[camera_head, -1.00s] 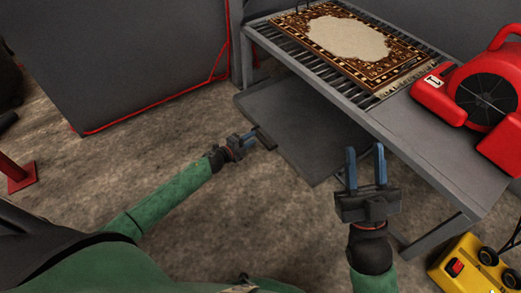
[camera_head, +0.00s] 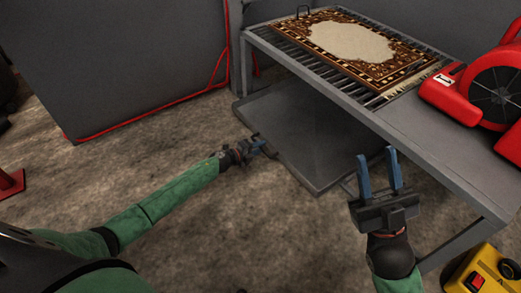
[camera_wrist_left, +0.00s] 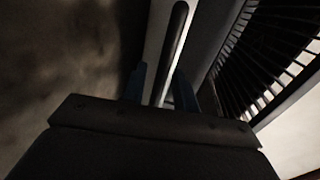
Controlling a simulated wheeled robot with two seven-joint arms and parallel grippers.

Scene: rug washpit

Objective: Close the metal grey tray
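The grey metal tray (camera_head: 300,130) sticks out from under the slatted table, low above the floor. My left gripper (camera_head: 262,146) is at the tray's front edge, by its dark handle. In the left wrist view, the dark handle bar (camera_wrist_left: 174,50) runs between the two blue fingers of my left gripper (camera_wrist_left: 172,92). These fingers are apart, with gaps showing beside the bar; contact cannot be told. My right gripper (camera_head: 379,172) is open and empty, in front of the table's near side and right of the tray's near corner.
The grey table (camera_head: 430,150) carries a patterned rug (camera_head: 350,42) on its slats and a red blower (camera_head: 480,95). A yellow machine (camera_head: 483,270) stands at the lower right. A grey panel with red edging (camera_head: 130,60) stands at the left. The floor before the tray is clear.

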